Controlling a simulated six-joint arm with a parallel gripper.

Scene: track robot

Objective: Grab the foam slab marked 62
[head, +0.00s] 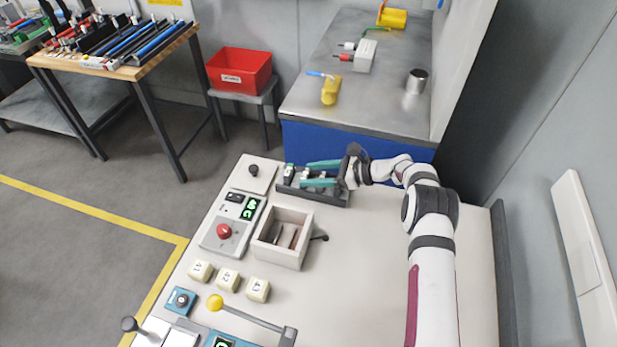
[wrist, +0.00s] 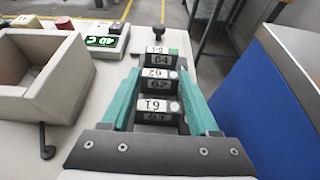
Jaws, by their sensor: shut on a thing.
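The foam slab marked 62 (wrist: 160,79) is a dark block with a white label, the middle one of three in a row in the wrist view. My gripper (wrist: 162,77) has teal fingers, and their tips are shut on the 62 slab's two sides. I cannot tell whether it is raised. The slab marked 61 (wrist: 155,112) lies nearer my palm, between the fingers. The slab marked 64 (wrist: 161,57) is beyond the fingertips. In the head view, my gripper (head: 305,173) reaches left over a dark tray (head: 325,198) holding the slabs.
An open beige box (head: 285,257) with a side handle stands in front of the tray. A panel with a red button (head: 224,231) and green display lies left of it. A blue-sided bench (head: 330,140) stands close behind. The tabletop to the right is mostly clear.

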